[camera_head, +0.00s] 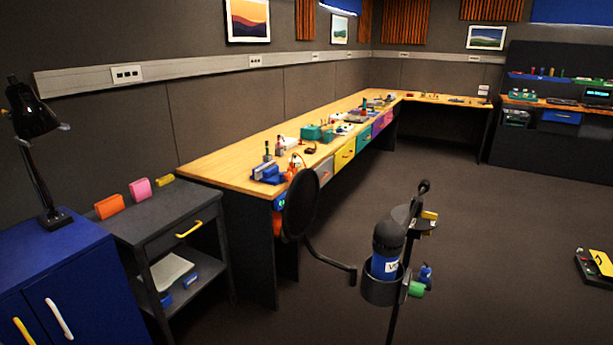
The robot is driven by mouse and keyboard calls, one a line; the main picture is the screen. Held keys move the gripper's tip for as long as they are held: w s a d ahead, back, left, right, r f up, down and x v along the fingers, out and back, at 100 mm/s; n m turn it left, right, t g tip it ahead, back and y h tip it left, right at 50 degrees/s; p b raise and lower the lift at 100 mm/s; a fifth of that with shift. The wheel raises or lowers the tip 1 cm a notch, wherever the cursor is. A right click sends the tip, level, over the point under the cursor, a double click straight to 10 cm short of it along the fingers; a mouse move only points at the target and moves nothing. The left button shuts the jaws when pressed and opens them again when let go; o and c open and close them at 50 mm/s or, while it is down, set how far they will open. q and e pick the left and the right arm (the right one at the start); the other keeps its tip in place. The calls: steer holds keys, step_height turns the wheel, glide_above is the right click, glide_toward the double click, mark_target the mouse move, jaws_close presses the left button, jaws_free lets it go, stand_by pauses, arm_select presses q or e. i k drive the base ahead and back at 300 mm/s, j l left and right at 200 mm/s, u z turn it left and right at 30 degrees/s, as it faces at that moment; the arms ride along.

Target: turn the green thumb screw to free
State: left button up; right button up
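A green thumb screw (416,289) sticks out on the right side of the black holder (383,290) on a stand in the foreground. A dark microphone (388,250) with a blue and white lower part sits upright in this holder. A small blue knob (426,273) is just above and right of the green screw. A yellow part (429,216) is higher up on the stand. The screw is small, so its turned position cannot be told. Neither of my grippers is in view.
A round black disc (301,204) on a curved arm is left of the microphone. A long wooden workbench (225,165) runs along the wall. A dark cart (150,222) and a blue cabinet (60,270) stand at left. The floor right of the stand is largely clear.

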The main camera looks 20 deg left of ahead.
mark_target(416, 289)
steer(key=l+u, duration=0.3)
steer(key=l, duration=0.2)
steer(key=u, duration=1.6)
steer(key=l+u, duration=0.25)
steer(key=u, duration=0.15)
steer(key=l+u, duration=0.4)
steer(key=k+l+u, duration=0.1)
steer(key=u, duration=0.25)
steer(key=k+l+u, duration=0.5)
steer(key=l+u, duration=0.25)
